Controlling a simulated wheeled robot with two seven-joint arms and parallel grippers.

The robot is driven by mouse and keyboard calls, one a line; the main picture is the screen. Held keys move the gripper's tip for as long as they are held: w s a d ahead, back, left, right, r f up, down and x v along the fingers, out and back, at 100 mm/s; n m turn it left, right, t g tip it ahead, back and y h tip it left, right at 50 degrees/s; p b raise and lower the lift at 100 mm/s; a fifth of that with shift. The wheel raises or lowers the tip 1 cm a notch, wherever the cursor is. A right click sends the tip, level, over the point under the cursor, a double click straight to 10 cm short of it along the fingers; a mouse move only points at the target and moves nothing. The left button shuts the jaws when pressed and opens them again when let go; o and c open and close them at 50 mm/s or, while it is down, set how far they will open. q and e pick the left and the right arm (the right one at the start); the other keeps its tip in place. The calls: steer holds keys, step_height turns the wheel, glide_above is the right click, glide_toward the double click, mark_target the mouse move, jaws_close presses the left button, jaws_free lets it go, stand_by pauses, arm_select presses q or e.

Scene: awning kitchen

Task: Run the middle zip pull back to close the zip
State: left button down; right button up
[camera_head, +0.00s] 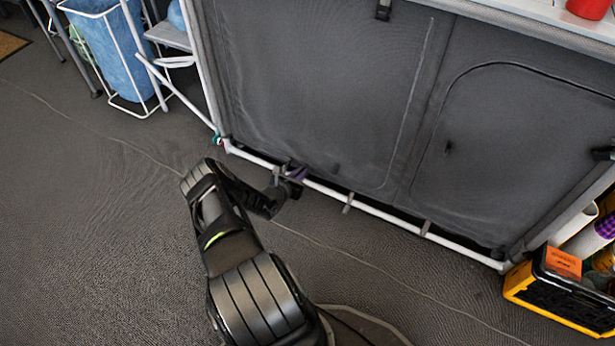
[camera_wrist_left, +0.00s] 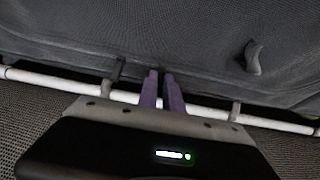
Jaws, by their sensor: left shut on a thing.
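My left gripper (camera_head: 297,174) reaches the bottom front edge of the grey fabric cupboard (camera_head: 310,80), just above its white lower bar. In the left wrist view its two purple fingers (camera_wrist_left: 161,90) are close together at the fabric's lower edge. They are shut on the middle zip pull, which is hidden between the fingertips. A curved zip line (camera_head: 412,95) runs down the front and bends along the bottom towards the gripper. My right gripper is out of view.
The white lower bar (camera_head: 390,219) carries dark loops (camera_head: 347,203) on both sides of the fingers. A yellow-and-black crate (camera_head: 520,283) stands at the right corner. The carpet in front is clear.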

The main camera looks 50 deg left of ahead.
arm_select(q)
steer(key=shift+s+a, duration=0.1)
steer(key=shift+a, duration=0.25)
steer(key=c, duration=1.5)
jaws_free()
steer(key=shift+s+r, duration=0.1)
steer(key=p+v, duration=0.4)
steer(key=v, duration=0.3)
steer(key=shift+s, duration=0.25)
steer(key=shift+d, duration=0.15)
